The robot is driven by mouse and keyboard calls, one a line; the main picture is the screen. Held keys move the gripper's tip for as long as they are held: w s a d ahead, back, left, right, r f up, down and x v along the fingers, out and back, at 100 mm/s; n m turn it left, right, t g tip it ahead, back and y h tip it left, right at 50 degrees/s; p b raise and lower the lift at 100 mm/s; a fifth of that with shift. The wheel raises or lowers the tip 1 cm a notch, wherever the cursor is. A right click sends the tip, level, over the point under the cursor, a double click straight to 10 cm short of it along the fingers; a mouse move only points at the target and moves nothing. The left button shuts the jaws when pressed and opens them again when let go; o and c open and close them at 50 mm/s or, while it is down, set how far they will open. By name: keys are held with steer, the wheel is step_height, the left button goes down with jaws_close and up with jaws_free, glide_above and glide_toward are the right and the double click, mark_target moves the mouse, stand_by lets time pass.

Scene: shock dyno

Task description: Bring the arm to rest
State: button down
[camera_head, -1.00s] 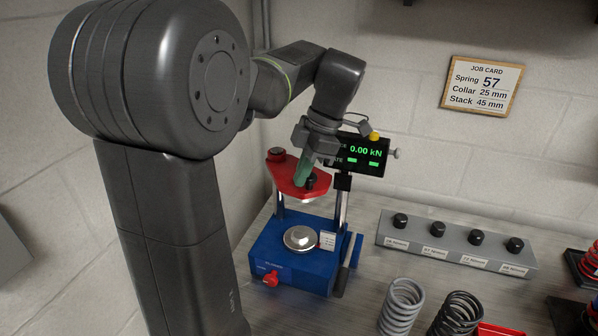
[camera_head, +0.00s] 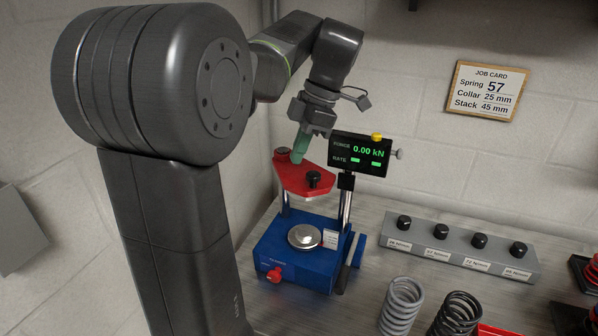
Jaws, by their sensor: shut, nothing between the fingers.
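My arm reaches over from the left, and my gripper (camera_head: 299,152) points down above the red crosshead (camera_head: 303,177) of the blue shock dyno (camera_head: 298,256). The green fingers are shut with nothing visible between them. Their tips are close to the back left of the red plate; I cannot tell if they touch it. The round silver platen (camera_head: 305,237) on the dyno base is bare. A red knob (camera_head: 274,276) is on the front of the base. The display (camera_head: 360,154) reads 0.00 kN.
A grey rack (camera_head: 458,246) with several black knobs stands to the right. A grey spring (camera_head: 401,306) and a black spring (camera_head: 456,314) stand at the front. A job card (camera_head: 484,90) hangs on the wall. A black shelf edge is at the top.

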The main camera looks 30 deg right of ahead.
steer(key=v, duration=0.4)
steer(key=shift+w+r, duration=0.1)
steer(key=shift+r, duration=0.2)
steer(key=shift+f, duration=0.15)
